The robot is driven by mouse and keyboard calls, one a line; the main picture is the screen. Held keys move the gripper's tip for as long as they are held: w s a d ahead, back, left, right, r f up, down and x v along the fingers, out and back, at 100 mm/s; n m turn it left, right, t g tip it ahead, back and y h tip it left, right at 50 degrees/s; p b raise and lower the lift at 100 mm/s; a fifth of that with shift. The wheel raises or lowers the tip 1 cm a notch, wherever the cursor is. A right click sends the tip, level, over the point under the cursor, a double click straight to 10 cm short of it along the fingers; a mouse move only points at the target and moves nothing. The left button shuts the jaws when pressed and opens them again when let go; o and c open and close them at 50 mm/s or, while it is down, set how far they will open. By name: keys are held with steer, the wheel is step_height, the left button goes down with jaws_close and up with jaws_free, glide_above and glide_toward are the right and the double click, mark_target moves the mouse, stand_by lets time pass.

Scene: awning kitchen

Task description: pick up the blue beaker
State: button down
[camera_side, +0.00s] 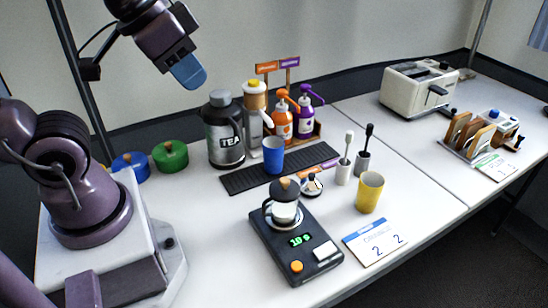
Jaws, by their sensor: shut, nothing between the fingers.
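The blue beaker (273,156) stands upright on a dark ribbed mat (247,181), in front of the syrup bottles. My gripper (190,76) is shut and empty. It is high up at the upper left, above and to the left of the beaker and well apart from it. Its fingers are blue and point down to the right.
A grey TEA canister (224,135) stands close left of the beaker, with orange (282,122) and purple (305,116) pump bottles behind. A scale (296,245) carrying a small pot (284,207) is in front. A yellow cup (369,192) stands right. Open table lies front left.

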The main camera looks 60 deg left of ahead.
steer(key=c, duration=1.8)
jaws_free()
steer(key=o, duration=1.6)
steer(key=shift+r, duration=0.1)
